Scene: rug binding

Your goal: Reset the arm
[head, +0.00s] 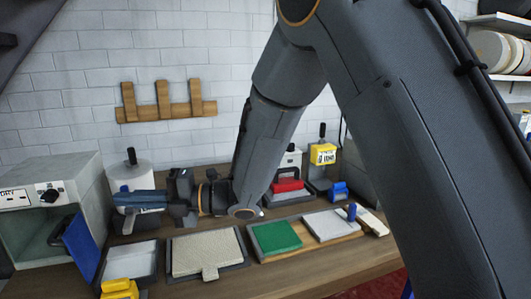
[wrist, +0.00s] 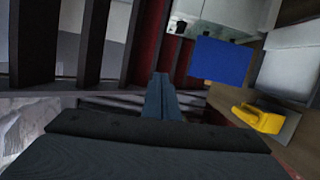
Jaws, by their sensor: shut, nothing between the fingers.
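My gripper (head: 140,200) is shut and empty. It points left, held above the back left part of the workbench, in front of a white canister (head: 130,176) that it partly hides. My arm rises from it and crosses the right half of the head view. In the wrist view my gripper's fingers (wrist: 161,95) are together, with nothing between them. They point toward dark slats past the bench's left side.
A grey box machine (head: 48,205) with a blue flap (head: 80,246) stands left of my gripper; the flap also shows in the wrist view (wrist: 222,61). Below are a yellow block (head: 119,289), a white tray (head: 130,262), a beige pad (head: 203,253) and a green pad (head: 276,237).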

